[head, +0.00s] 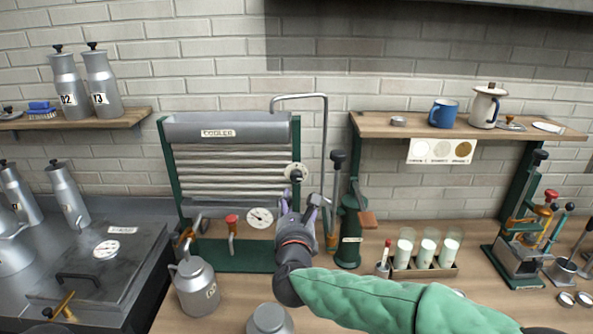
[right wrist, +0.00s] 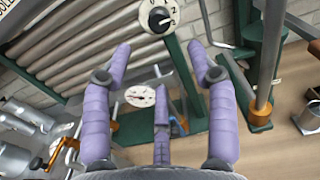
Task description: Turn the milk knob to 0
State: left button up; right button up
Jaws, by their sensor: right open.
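A round white dial with a dark knob (head: 296,173) sits on the right side of the cooler (head: 225,129); I take it for the milk knob. The dial also shows at the top of the right wrist view (right wrist: 159,17), with small marks on its face, too small to read surely. My right gripper (head: 304,203) is just below the knob in the head view. In the right wrist view its purple fingers (right wrist: 160,47) are spread, with the knob beyond the tips, apart from them. My left gripper is not in view.
A round gauge (head: 260,217) and a red-topped tap (head: 232,222) are left of my right gripper. A tall pipe (head: 325,150) and a green pump (head: 349,230) stand close on its right. Milk glasses (head: 427,248) stand in a rack farther right.

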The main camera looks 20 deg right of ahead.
aim_at(296, 179)
jog(key=b+x, duration=0.1)
jog(key=x, duration=1)
jog(key=c, duration=1.1)
